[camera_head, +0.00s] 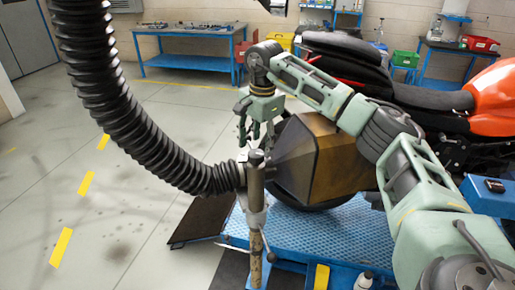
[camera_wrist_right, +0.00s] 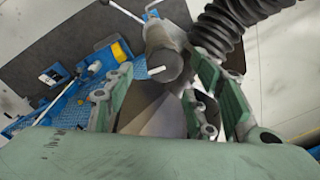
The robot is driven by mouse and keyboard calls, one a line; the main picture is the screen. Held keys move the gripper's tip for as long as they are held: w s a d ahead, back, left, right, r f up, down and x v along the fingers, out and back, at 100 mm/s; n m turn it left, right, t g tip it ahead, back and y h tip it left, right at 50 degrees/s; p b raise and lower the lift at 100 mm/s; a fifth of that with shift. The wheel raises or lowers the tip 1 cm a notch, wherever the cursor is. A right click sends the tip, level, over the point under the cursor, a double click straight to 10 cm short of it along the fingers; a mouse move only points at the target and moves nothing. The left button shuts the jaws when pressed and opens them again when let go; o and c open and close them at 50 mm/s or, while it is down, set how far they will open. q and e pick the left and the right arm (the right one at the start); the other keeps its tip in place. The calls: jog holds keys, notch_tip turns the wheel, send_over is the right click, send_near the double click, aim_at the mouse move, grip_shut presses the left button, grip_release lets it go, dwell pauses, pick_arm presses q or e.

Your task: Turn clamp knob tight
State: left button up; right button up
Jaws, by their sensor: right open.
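A metal clamp post (camera_head: 256,178) stands upright at the end of the black ribbed hose (camera_head: 150,150), in front of a brown tapered exhaust hood (camera_head: 325,160). In the right wrist view the round end of the post (camera_wrist_right: 165,64) shows with a short pale pin and a thin rod handle (camera_wrist_right: 125,12) beside it. I cannot tell for sure which of these is the clamp knob. My right gripper (camera_head: 257,138) is open and empty, pointing down just above the post's top. In the wrist view its fingers (camera_wrist_right: 165,88) spread either side of the post's end. My left gripper is out of view.
An orange and black motorcycle (camera_head: 435,98) stands on a blue lift platform (camera_head: 335,232) at right. The hood and hose crowd the right gripper. A blue workbench (camera_head: 188,62) is at the back. The floor at left is open.

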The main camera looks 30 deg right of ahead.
aim_at(258, 154)
notch_tip(258, 154, down, 2)
jog(key=shift+w+f+p, duration=0.1)
jog(key=shift+f+p, duration=0.05)
jog(key=shift+p, duration=0.2)
jog(key=shift+f, duration=0.7)
jog(key=c, duration=1.1)
